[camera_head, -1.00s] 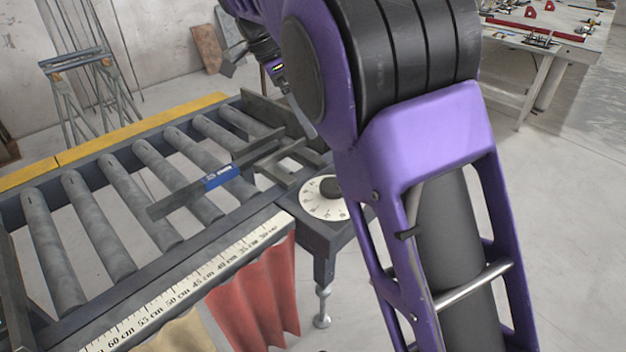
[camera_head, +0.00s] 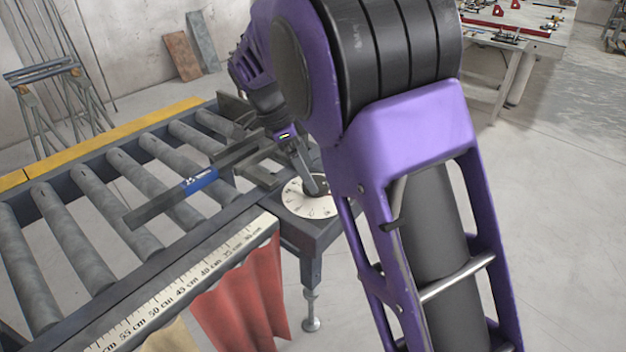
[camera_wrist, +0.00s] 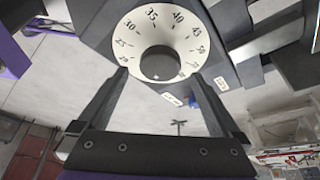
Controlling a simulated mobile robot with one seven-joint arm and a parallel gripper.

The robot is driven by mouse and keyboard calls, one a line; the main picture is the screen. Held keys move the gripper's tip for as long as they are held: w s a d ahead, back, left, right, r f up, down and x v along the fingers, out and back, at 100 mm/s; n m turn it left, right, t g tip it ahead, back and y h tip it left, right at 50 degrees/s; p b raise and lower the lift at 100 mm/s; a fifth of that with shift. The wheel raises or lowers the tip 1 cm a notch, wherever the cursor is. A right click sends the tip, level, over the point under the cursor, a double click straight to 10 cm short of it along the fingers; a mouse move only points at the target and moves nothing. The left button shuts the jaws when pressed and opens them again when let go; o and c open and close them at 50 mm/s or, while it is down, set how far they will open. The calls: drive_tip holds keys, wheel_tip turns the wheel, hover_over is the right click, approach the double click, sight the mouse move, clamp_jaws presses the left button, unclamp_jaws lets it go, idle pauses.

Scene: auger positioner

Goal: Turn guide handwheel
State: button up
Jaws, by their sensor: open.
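The guide handwheel is a dark round knob on a white numbered dial. In the wrist view the knob (camera_wrist: 160,64) sits at the dial's centre, and the dial (camera_wrist: 133,30) shows numbers around its rim. In the head view the dial (camera_head: 300,205) lies on the corner of the conveyor frame, and the knob (camera_head: 318,186) is partly hidden by my gripper. My gripper (camera_wrist: 161,72) is open, with its two fingers pointing at the dial, one on each side of the knob. In the head view my gripper (camera_head: 305,172) is close to the knob; I cannot tell whether it touches.
A roller conveyor (camera_head: 128,182) with a scale strip (camera_head: 180,285) fills the left. A guide bar with a blue label (camera_head: 200,181) lies across the rollers near the dial. Red strips (camera_head: 240,300) hang below the frame. A worktable (camera_head: 520,35) stands at the back right; the floor between is clear.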

drive_tip(key=shift+x, duration=1.55)
drive_tip(key=shift+c, duration=0.2)
drive_tip(key=c, duration=1.3)
